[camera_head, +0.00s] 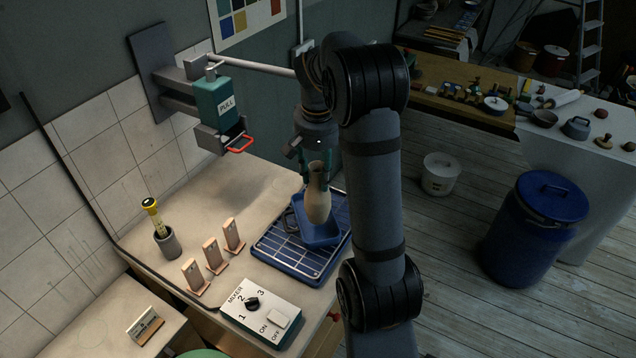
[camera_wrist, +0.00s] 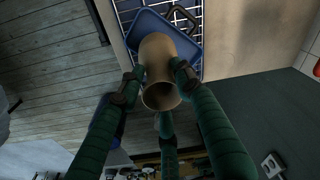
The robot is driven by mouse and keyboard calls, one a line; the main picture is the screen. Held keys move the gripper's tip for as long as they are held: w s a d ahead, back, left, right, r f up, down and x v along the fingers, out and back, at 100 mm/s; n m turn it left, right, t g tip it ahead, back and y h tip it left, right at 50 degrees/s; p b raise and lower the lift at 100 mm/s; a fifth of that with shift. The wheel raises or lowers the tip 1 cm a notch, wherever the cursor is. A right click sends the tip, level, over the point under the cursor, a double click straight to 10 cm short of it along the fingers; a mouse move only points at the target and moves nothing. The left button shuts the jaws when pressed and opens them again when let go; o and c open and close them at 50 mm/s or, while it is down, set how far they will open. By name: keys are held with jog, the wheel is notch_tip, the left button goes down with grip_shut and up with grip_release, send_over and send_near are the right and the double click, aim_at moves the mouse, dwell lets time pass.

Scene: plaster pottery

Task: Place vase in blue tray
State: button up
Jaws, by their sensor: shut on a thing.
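The vase (camera_head: 318,200) is beige with a narrow neck and hangs upright from my gripper (camera_head: 316,170). My gripper is shut on its neck. In the wrist view the open mouth of the vase (camera_wrist: 160,95) faces the camera between the green fingers of my gripper (camera_wrist: 158,78). The small blue tray (camera_head: 320,235) is directly beneath the vase in the head view, on a larger blue rack with a white grid (camera_head: 280,257). The tray's rim also shows around the vase in the wrist view (camera_wrist: 138,27). Whether the vase's base touches the tray is hard to tell.
Several pinkish stands (camera_head: 214,255) and a grey cup with a yellow tool (camera_head: 166,243) stand left of the rack. A mixer switch box (camera_head: 260,312) is in front. A green wall dispenser with a red handle (camera_head: 216,102) hangs at the back left.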

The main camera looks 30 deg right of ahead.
aim_at(318, 187)
jog(key=shift+f, duration=2.15)
jog(key=o, duration=1.2)
jog(key=shift+r, duration=0.55)
jog(key=r, duration=0.7)
jog(key=s+r, duration=0.1)
jog(key=r, duration=0.3)
jog(key=shift+a, duration=0.35)
